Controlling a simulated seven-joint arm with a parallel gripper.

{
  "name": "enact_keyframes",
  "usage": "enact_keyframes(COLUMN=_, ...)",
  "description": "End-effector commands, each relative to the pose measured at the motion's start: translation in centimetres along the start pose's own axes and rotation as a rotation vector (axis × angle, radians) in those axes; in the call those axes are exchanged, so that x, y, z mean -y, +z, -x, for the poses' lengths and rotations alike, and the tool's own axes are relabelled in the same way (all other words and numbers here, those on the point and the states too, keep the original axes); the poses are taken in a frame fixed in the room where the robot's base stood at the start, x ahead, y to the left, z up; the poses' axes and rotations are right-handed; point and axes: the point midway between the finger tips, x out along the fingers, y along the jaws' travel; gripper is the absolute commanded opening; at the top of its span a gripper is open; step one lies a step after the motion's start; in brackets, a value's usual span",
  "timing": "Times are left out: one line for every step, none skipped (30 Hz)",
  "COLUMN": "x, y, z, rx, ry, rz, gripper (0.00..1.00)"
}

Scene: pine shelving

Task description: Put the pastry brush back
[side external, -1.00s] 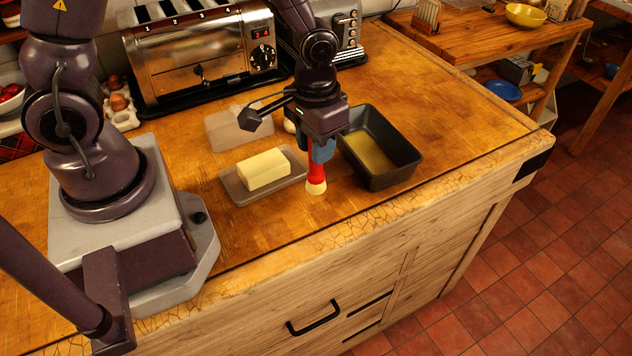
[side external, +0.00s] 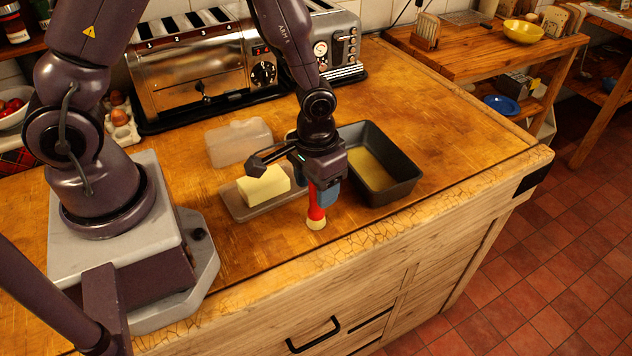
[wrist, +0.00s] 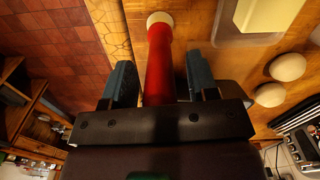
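The pastry brush (side external: 316,208) has a red handle and a cream lower end. It hangs roughly upright below my gripper (side external: 322,190), between its blue fingers, and moves with it. The cream end is low near the counter, to the right of the butter dish and in front of the loaf tin. I cannot tell whether it touches the counter.
The butter dish (side external: 238,207) holds a butter block (side external: 264,184); a translucent lid (side external: 239,142) is behind. A dark loaf tin (side external: 398,190) stands close right. Toasters (side external: 205,75) line the back. The counter's front edge is close. Counter right of the tin is clear.

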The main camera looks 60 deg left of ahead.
Motion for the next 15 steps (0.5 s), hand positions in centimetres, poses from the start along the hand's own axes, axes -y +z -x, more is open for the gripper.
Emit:
enact_keyframes(x=0.0, y=0.0, z=0.0, rx=0.0, ry=0.0, rz=0.0, gripper=0.54)
enact_keyframes(x=0.0, y=0.0, z=0.0, rx=0.0, ry=0.0, rz=0.0, gripper=0.54)
enact_keyframes(x=0.0, y=0.0, z=0.0, rx=0.0, ry=0.0, rz=0.0, gripper=0.54)
enact_keyframes(x=0.0, y=0.0, z=0.0, rx=0.0, ry=0.0, rz=0.0, gripper=0.54)
enact_keyframes(x=0.0, y=0.0, z=0.0, rx=0.0, ry=0.0, rz=0.0, gripper=0.54)
enact_keyframes(x=0.0, y=0.0, z=0.1, rx=0.0, ry=0.0, rz=0.0, gripper=0.54)
enact_keyframes(x=0.0, y=0.0, z=0.2, rx=-0.001, ry=0.0, rz=0.0, gripper=0.54)
enact_keyframes(x=0.0, y=0.0, z=0.3, rx=-0.001, ry=0.0, rz=0.0, gripper=0.54)
enact_keyframes(x=0.0, y=0.0, z=0.7, rx=-0.002, ry=0.001, rz=0.0, gripper=0.54)
enact_keyframes(x=0.0, y=-0.1, z=1.0, rx=-0.003, ry=0.001, rz=0.0, gripper=0.54)
enact_keyframes(x=0.0, y=-0.1, z=1.4, rx=-0.004, ry=0.001, rz=0.0, gripper=0.54)
enact_keyframes(x=0.0, y=-0.1, z=2.0, rx=-0.005, ry=0.001, rz=0.001, gripper=0.54)
enact_keyframes(x=0.0, y=-0.1, z=2.6, rx=-0.006, ry=0.001, rz=0.001, gripper=0.54)
enact_keyframes(x=0.0, y=-0.1, z=3.2, rx=-0.007, ry=0.002, rz=0.001, gripper=0.54)
enact_keyframes(x=0.0, y=-0.1, z=4.0, rx=-0.007, ry=0.001, rz=0.002, gripper=0.54)
